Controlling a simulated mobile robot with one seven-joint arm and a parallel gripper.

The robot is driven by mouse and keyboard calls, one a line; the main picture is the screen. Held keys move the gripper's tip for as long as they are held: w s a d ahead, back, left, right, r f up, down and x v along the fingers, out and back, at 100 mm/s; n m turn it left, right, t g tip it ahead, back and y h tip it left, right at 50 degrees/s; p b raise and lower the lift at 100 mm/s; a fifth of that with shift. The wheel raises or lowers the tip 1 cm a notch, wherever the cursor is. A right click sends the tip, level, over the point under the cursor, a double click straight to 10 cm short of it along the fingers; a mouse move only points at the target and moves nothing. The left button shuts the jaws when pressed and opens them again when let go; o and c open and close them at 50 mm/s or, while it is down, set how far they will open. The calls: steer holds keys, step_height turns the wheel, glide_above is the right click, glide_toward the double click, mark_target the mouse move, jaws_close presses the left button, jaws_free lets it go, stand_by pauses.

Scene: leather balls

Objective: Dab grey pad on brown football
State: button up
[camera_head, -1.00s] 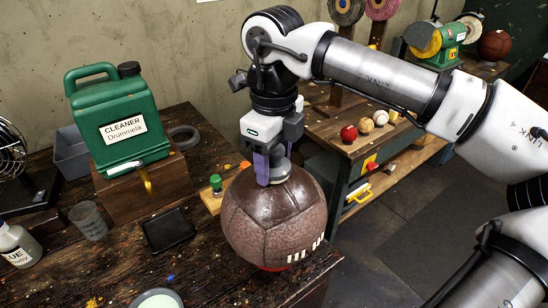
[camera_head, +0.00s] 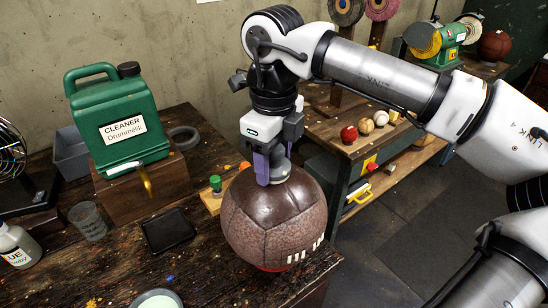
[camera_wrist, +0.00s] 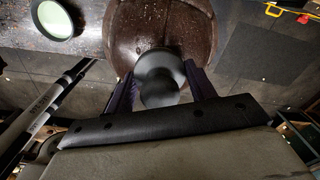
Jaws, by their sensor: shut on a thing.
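The brown football (camera_head: 274,222), a round leather ball with white lacing, rests on a red base at the right part of the dark wooden table. My gripper (camera_head: 270,166) points down over its top, purple fingers shut on the grey pad (camera_head: 281,170). In the wrist view the grey pad (camera_wrist: 160,75) sits between the two fingers, its rounded face against or very close to the brown football (camera_wrist: 150,25). The exact contact line is hidden by the pad itself.
A green cleaner jug (camera_head: 118,120) stands on a wooden block at the left. A black tray (camera_head: 167,230), a clear cup (camera_head: 88,220) and a pale round dish (camera_head: 157,299) lie on the table. A green-capped item (camera_head: 215,184) stands close left of the ball.

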steer(key=shift+r, duration=0.15)
steer(key=shift+r+p, duration=2.35)
steer(key=shift+r, duration=1.1)
steer(key=shift+f, duration=0.1)
